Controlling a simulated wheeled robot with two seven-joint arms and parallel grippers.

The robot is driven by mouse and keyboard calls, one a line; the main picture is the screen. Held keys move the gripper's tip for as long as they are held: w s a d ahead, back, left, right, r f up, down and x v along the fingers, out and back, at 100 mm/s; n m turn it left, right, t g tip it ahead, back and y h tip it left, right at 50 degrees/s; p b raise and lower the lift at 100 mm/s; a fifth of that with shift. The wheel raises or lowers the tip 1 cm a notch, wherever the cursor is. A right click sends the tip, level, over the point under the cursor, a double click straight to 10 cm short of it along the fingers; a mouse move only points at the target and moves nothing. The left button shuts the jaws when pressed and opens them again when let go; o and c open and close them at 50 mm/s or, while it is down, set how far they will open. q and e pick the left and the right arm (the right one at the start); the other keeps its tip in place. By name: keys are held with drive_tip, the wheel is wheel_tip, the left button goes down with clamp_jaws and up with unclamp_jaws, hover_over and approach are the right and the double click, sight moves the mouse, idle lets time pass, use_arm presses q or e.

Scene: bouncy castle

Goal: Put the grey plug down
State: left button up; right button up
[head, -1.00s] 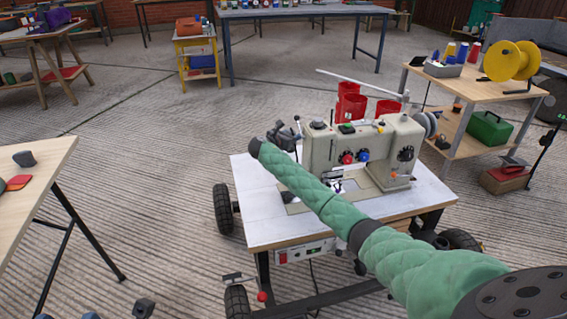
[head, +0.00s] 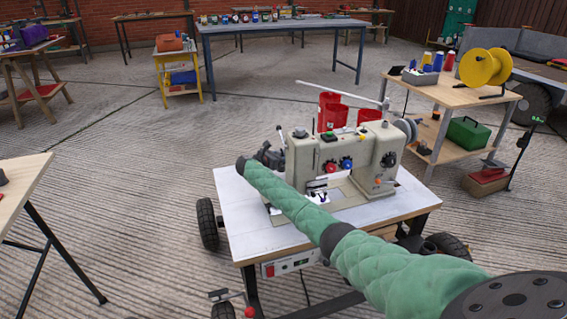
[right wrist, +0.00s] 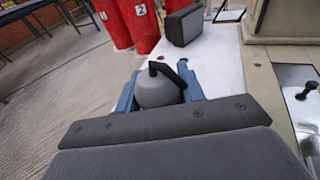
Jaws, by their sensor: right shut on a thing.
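The grey plug (right wrist: 158,91) is a rounded grey body with a bent black piece on top. In the right wrist view it sits between the two blue fingers of my right gripper (right wrist: 158,95), which is shut on it. Its underside is hidden by the gripper. Behind it is the white top of the sewing machine table (head: 236,193); I cannot tell whether the plug touches it. In the head view my green right arm reaches across the table to the left of the machine, and the gripper cannot be made out clearly there. My left gripper is not in view.
The beige sewing machine (head: 372,160) stands on the wheeled table, close to the right of the gripper. Red containers (right wrist: 133,20) and a dark box (right wrist: 184,25) lie beyond the plug. A wooden bench (head: 455,92) with a yellow reel (head: 470,68) stands at right.

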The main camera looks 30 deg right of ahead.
wheel_tip(320, 180, down, 2)
drive_tip(key=shift+f, duration=0.2)
drive_tip(key=o, duration=1.1)
drive_tip(key=shift+f, duration=0.1)
drive_tip(key=shift+c, duration=0.2)
